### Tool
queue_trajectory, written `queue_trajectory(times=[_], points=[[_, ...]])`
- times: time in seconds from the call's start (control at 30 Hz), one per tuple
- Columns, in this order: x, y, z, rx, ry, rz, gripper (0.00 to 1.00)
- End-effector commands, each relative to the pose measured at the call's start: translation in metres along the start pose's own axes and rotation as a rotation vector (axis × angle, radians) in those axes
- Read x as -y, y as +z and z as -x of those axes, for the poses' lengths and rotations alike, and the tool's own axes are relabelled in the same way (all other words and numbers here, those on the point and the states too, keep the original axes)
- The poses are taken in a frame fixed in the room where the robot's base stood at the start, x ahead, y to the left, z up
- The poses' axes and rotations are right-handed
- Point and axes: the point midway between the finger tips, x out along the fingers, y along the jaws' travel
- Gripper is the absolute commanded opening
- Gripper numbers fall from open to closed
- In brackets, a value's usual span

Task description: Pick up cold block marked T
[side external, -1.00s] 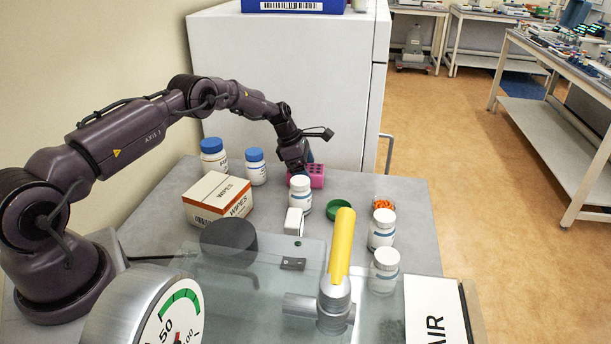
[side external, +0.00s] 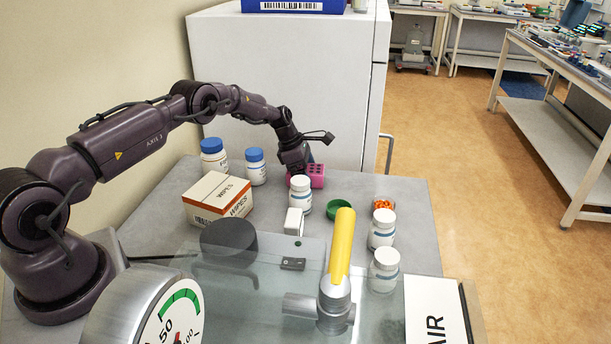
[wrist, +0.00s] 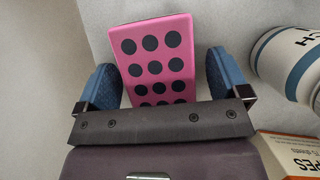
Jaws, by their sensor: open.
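A pink block (wrist: 154,47) with rows of dark round holes shows between my gripper's blue fingers in the wrist view. In the side external view the pink block (side external: 317,176) stands at the back of the bench, partly hidden by my gripper (side external: 298,169). No letter T can be made out on it. My gripper (wrist: 166,84) is open, with one finger on either side of the block's near part. Whether a finger touches the block cannot be told.
A white bottle (side external: 300,195) stands just in front of the block, and a green lid (side external: 339,210) lies to its right. Blue-capped bottles (side external: 256,168) and a wipes box (side external: 217,198) are at left. A white cabinet (side external: 275,90) rises behind.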

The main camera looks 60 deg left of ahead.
Motion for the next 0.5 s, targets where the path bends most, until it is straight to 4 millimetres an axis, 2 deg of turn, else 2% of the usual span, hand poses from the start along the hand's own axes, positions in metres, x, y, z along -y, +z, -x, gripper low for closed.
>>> queue_trajectory(times=[0.07, 0.1, 0.33, 0.37, 0.5], points=[[0.0000, -0.0001, -0.0001, 0.000, 0.000, 0.000, 0.94], [0.0000, -0.0001, 0.0000, 0.000, 0.000, 0.000, 0.89], [0.0000, -0.0001, 0.0000, 0.000, 0.000, 0.000, 0.36], [0.0000, -0.0001, 0.0000, 0.000, 0.000, 0.000, 0.33], [-0.0004, 0.0003, 0.0006, 0.001, 0.001, 0.000, 0.33]])
